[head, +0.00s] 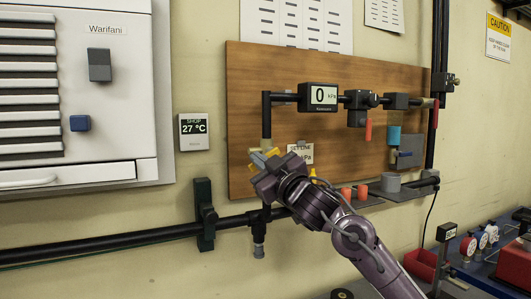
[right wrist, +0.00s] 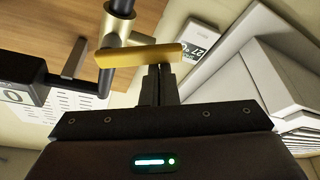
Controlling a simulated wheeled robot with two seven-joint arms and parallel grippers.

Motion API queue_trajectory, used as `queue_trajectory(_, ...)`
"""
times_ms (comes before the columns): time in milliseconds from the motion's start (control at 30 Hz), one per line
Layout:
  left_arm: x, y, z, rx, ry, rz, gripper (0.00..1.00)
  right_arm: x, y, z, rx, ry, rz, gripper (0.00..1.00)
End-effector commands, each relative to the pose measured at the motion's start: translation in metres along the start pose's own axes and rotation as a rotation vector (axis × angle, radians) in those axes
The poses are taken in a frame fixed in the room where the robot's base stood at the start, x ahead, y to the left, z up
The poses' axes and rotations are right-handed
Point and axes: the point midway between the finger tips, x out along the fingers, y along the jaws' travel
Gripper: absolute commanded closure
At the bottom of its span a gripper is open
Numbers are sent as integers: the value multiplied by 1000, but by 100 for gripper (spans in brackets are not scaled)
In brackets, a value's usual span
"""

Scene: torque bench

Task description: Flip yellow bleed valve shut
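The yellow bleed valve handle (right wrist: 140,55) lies crosswise to its pipe (right wrist: 118,28) in the right wrist view. In the head view the yellow handle (head: 257,163) shows only partly, at the foot of a vertical pipe on the left of the wooden board. My right gripper (head: 265,172) is at the handle and partly hides it. In the right wrist view its two fingers (right wrist: 160,75) are together, with their tips at the right half of the handle. I cannot tell whether they touch it. No left gripper shows.
A gauge (head: 323,96) on the wooden board (head: 290,65) reads 0 kPa. A red-handled valve (head: 368,130) hangs right of it. A grey cabinet (head: 105,125) stands at the left. A black pipe (head: 120,241) runs below. Orange cups (head: 362,192) sit on a small shelf.

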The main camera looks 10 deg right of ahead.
Motion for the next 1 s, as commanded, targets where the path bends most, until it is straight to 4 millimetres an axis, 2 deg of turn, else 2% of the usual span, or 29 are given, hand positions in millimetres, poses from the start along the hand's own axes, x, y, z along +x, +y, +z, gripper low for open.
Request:
queue_trajectory(467,3,-6,2,2,-2,-7,64,-9,0,25,-431,-3,-150,100)
queue_trajectory(1000,-4,-5,1,2,-2,-6,64,-17,10,48,-874,-3,-305,100)
